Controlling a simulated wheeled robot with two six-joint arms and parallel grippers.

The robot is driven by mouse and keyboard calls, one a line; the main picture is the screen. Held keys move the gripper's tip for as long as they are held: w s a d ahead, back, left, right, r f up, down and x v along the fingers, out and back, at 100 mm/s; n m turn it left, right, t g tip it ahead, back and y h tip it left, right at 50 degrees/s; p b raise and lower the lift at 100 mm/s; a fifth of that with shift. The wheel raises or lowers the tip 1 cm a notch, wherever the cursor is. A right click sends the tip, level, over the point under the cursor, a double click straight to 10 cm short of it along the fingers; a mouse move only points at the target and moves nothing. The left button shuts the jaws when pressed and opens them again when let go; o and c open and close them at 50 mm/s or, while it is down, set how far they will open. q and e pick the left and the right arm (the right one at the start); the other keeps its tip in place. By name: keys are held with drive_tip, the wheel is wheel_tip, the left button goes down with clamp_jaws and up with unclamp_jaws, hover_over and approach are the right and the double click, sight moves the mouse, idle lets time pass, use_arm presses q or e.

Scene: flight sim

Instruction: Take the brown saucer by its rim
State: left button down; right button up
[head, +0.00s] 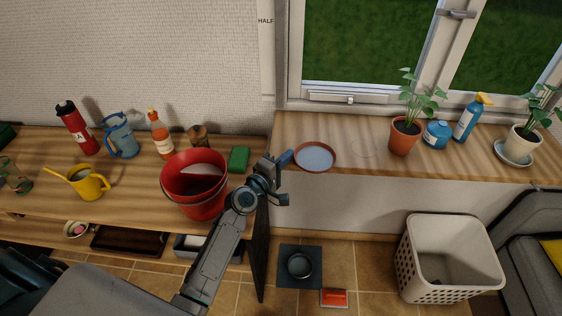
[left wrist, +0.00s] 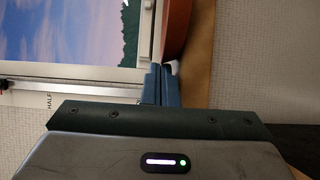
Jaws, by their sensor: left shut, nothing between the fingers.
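The brown saucer (head: 315,169) sits on the wooden window sill, with a pale bluish inside. My left gripper (head: 286,157) is at the saucer's left rim, its blue fingers shut with nothing between them. In the left wrist view the blue fingertips (left wrist: 160,84) are together, close to the edge of the saucer (left wrist: 176,30), which is partly cut off by the frame. I cannot tell whether they touch the rim. My right gripper is not in view.
Left of my arm are a red bucket (head: 194,190) and a green block (head: 238,159) on the wooden counter. A potted plant (head: 404,136) stands right of the saucer on the sill. The window (head: 385,45) is behind. A white basket (head: 448,262) stands on the floor.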

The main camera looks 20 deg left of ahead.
use_arm(q)
drive_tip(key=shift+d, duration=0.85)
drive_tip(key=shift+s+a, duration=0.1)
